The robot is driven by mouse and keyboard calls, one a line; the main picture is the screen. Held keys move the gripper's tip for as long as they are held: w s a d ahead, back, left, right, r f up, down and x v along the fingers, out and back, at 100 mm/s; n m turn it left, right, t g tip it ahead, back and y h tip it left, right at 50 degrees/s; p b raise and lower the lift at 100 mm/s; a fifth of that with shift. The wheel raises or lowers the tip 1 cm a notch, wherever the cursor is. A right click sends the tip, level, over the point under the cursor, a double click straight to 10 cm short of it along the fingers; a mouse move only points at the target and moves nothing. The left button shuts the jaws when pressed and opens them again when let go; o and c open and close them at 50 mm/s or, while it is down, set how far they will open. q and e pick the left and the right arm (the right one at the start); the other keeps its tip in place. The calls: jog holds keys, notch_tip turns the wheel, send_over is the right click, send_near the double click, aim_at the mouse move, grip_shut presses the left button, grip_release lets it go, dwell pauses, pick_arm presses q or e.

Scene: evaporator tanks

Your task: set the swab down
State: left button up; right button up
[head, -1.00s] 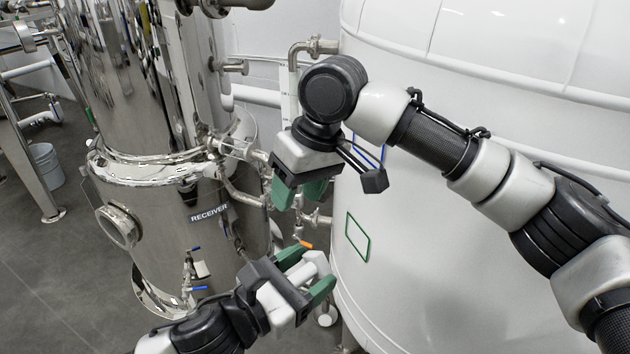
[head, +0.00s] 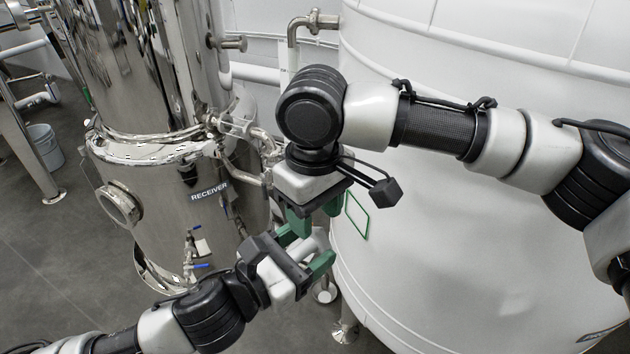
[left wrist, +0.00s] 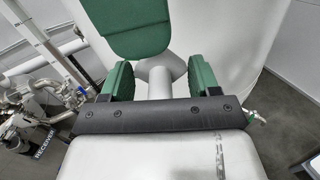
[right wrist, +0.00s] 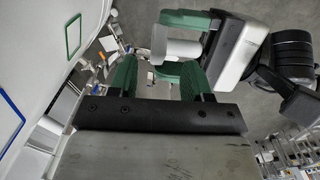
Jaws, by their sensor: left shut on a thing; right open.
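My left gripper (head: 307,251) is shut on a thick white cylinder, the swab (head: 315,243) as far as I can tell; no thin stick or tip shows. It also shows between the green fingers in the left wrist view (left wrist: 160,80). In the right wrist view the swab (right wrist: 178,45) sticks out between the left fingers, just beyond my right fingertips. My right gripper (head: 314,216) points down close above the left one. It is open, with its two green fingers apart; I cannot tell whether they touch the swab.
A shiny steel receiver tank (head: 150,215) with pipes and blue-handled valves stands on the left. A big white tank (head: 480,235) fills the right, with a green outlined rectangle (head: 357,215) on its wall. A bucket (head: 45,146) stands on the grey floor at far left.

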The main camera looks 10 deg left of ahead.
jog(key=shift+f, duration=1.5)
grip_shut()
pick_arm(q)
jog(key=o, duration=0.9)
